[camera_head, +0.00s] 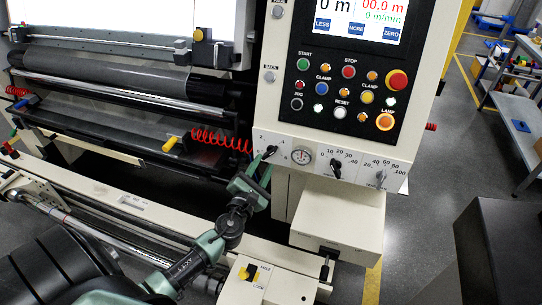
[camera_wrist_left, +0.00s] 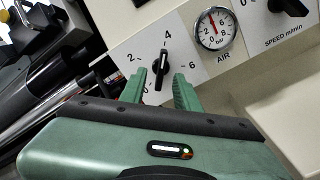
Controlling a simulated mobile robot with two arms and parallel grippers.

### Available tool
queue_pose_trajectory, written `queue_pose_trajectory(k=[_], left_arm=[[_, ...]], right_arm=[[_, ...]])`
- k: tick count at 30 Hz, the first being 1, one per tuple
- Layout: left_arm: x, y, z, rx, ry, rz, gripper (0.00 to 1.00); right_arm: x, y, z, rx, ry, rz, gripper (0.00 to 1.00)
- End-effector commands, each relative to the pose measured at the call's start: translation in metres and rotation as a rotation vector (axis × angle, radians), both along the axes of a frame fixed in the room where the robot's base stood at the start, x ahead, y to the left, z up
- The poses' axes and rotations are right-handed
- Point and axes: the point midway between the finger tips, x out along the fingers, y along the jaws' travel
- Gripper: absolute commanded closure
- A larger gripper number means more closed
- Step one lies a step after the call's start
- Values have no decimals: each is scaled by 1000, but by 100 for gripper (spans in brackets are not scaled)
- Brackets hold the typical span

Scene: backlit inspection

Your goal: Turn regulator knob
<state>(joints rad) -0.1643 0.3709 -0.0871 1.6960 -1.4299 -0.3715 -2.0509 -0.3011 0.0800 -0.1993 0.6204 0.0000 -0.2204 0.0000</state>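The regulator knob (camera_wrist_left: 161,66) is a black pointer knob on a white plate with a scale marked 0, 2, 4 and 6. Its upper end points roughly toward 4. In the head view the knob (camera_head: 272,149) sits at the left end of the lower panel strip, partly hidden by my gripper. My left gripper (camera_head: 265,161) is right in front of it. In the wrist view the green fingers of the gripper (camera_wrist_left: 158,82) are apart, one on each side of the knob's lower part. I see no clear contact. My right gripper is not in view.
The AIR gauge (camera_head: 301,156) is just right of the knob; it also shows in the wrist view (camera_wrist_left: 215,29). A speed knob (camera_head: 336,168) and another dial (camera_head: 382,176) follow. The button panel (camera_head: 346,92) is above. A coiled red hose (camera_head: 222,141) hangs to the left.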

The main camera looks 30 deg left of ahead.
Motion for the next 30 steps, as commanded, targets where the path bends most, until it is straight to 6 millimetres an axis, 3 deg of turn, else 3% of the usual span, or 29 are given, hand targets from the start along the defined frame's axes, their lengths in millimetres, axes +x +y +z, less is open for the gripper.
queue_pose_trajectory(k=[3, 9, 19, 23, 30], left_arm=[[21, 5, 1, -3, -1, 1, 68], [41, 9, -1, -4, 0, -1, 68], [46, 10, -1, -5, 1, -1, 68], [46, 10, -1, -6, 2, 0, 100], [46, 10, -1, -8, 1, -2, 100]], right_arm=[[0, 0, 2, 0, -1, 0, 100], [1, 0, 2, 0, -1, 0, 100], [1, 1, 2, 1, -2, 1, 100], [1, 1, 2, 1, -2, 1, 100], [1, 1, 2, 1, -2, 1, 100]])
